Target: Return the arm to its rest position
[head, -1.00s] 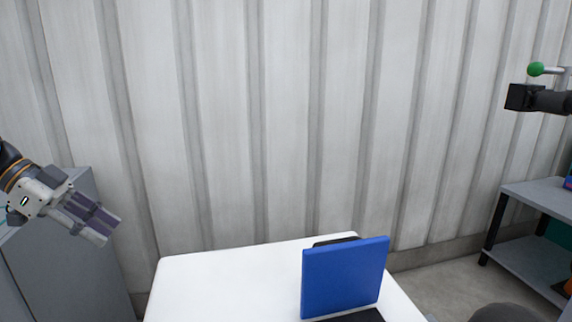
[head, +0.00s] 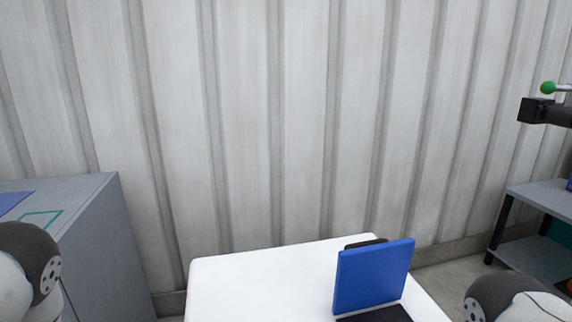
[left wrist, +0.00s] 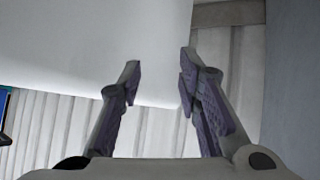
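My left gripper (left wrist: 160,88) shows in the left wrist view with its two purple-padded fingers apart and nothing between them. A white surface (left wrist: 90,35) lies beyond its fingertips in that view. In the head view the left gripper is out of sight; only a rounded part of my left arm (head: 30,270) shows at the lower left. A part of my right arm (head: 500,300) shows at the lower right. My right gripper is in neither view.
A white table (head: 260,280) with an upright blue panel (head: 374,277) on a black base stands in front. A grey cabinet (head: 110,250) is at the left, a grey shelf (head: 540,200) at the right. A black fixture with a green ball (head: 548,88) is above the shelf.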

